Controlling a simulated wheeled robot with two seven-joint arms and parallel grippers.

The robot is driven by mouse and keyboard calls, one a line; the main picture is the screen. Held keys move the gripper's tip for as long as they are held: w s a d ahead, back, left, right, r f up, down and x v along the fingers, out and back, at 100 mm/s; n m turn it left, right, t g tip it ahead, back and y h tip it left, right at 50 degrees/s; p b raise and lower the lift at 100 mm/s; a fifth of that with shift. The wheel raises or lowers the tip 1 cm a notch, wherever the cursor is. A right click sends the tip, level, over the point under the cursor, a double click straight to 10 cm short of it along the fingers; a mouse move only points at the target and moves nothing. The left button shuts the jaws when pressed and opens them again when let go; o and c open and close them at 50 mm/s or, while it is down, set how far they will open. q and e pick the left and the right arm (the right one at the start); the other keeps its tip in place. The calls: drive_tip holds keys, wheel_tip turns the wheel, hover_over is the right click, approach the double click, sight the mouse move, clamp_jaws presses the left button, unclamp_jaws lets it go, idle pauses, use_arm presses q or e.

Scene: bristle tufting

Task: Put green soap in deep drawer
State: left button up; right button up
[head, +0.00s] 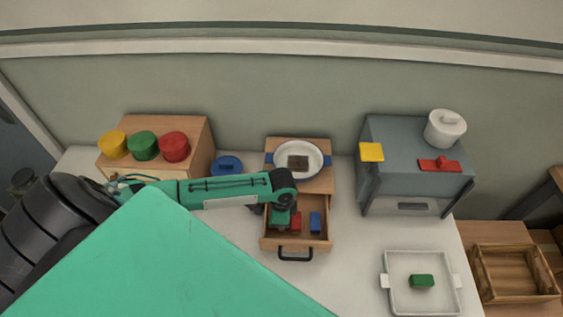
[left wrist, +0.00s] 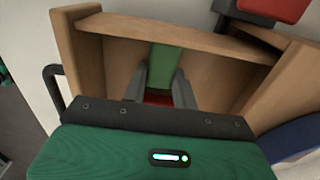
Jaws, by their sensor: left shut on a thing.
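A wooden drawer (head: 318,244) stands pulled open under a small cabinet at the middle of the counter. A red block (head: 297,222) and a blue block (head: 315,222) lie inside it. My left gripper (head: 281,222) is over the left part of the drawer, pointing down. In the left wrist view its fingers (left wrist: 160,92) are shut on a green block (left wrist: 164,65), between the drawer walls. Whether the block touches the drawer floor cannot be told. Another green block (head: 421,281) lies in a white tray (head: 391,303) at the right. My right gripper is not in view.
A white pan (head: 314,161) with a brown block sits on the cabinet top. A blue lid (head: 226,167) lies left of it. A wooden box (head: 188,131) with coloured round pieces and a grey oven-like box (head: 405,150) stand behind. A wooden crate (head: 517,295) is far right.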

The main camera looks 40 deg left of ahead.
use_arm(q)
drive_tip(key=shift+f, duration=0.15)
drive_tip(key=o, duration=0.8)
drive_tip(key=shift+o, duration=1.3)
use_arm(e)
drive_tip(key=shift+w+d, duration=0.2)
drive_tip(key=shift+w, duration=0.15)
use_arm(q)
drive_tip(key=shift+w+r, duration=0.1)
drive_tip(key=shift+r, duration=0.5)
wheel_tip(320, 180, up, 11)
drive_tip(key=b, duration=0.2)
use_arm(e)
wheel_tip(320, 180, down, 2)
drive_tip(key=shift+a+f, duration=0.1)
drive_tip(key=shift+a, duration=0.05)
